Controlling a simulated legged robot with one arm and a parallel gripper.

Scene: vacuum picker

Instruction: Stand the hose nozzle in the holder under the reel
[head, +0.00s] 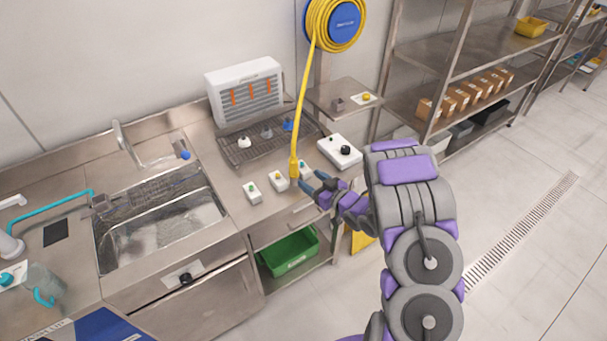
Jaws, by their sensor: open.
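The yellow hose (301,105) hangs from the reel (336,22) on the back wall. Its yellow nozzle (293,167) points down at the counter's front, with a small grey part (295,182) at its lower end. I cannot tell whether that part is the nozzle's tip or a holder. My gripper (310,182) is open, its dark fingers just right of the nozzle's lower end. No hose shows between the fingers. Whether they touch the nozzle is too small to tell.
Small white switch boxes (252,193) sit near the nozzle. A wire rack (262,143) and white heater (244,92) stand behind. The sink (160,228) is left, a green crate (289,253) below. Steel shelves (470,48) stand right; the right floor is clear.

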